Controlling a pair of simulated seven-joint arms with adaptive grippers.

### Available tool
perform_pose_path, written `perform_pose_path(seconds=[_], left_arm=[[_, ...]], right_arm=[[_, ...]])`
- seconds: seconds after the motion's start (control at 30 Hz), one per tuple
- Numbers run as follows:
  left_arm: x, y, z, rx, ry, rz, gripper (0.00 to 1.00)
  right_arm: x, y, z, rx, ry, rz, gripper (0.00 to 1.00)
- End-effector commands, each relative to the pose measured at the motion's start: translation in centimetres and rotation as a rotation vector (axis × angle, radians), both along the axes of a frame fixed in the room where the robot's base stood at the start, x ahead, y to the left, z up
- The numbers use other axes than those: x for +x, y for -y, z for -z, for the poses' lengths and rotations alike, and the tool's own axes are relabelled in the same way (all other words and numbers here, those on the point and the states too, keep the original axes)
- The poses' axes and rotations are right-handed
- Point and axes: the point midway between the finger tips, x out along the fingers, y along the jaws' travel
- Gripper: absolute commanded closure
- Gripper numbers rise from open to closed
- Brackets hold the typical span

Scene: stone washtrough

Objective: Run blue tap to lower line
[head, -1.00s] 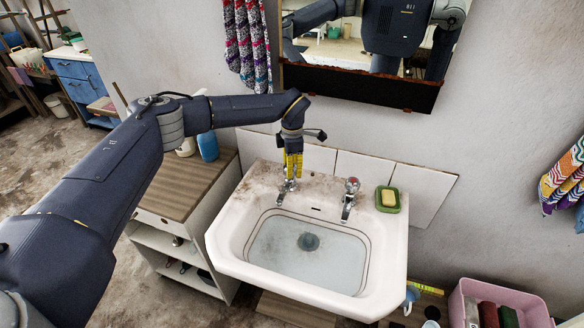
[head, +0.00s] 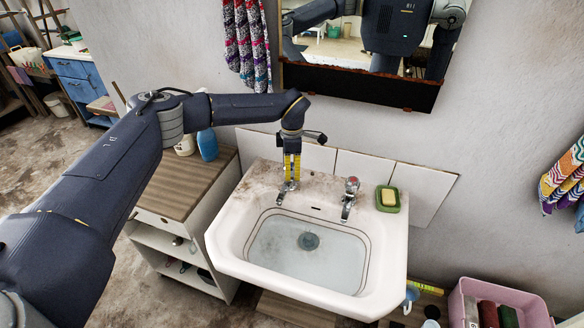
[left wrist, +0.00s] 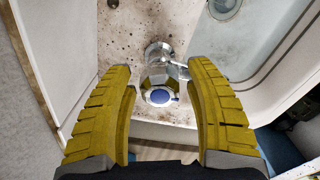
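The blue tap, a chrome tap with a blue disc on its head, stands at the left back of the white basin (head: 228,252). In the left wrist view the blue tap (left wrist: 160,92) sits between the yellow fingers of my left gripper (left wrist: 163,105), with a gap on each side. My left gripper (head: 291,178) is open over the tap in the head view and hides most of its head. Thin dark lines run around the inside of the basin. The bowl looks pale blue-grey, and I cannot tell the water level. My right gripper is not in view.
A red-topped tap (head: 351,187) stands to the right, beside a green soap dish (head: 388,206). A wooden-topped cabinet (head: 185,185) with a blue bottle (head: 207,146) is on the left. A mirror (head: 365,88) hangs above. A pink crate (head: 500,290) stands lower right.

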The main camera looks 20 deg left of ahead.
Motion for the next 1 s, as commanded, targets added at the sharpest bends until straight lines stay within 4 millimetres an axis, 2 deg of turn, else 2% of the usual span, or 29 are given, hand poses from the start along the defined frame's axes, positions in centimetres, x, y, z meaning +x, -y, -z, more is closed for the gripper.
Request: perform_pose_path(seconds=[0.3,0.43,1.0], left_arm=[[0.1,0.0,-0.2,0.000,0.002,-0.001,0.38],[0.2,0.0,-1.1,-0.002,0.005,-0.001,0.38],[0.1,0.0,-10.0,-0.001,0.003,0.000,0.38]], right_arm=[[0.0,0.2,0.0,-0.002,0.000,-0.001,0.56],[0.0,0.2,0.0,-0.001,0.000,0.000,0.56],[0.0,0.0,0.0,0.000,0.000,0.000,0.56]])
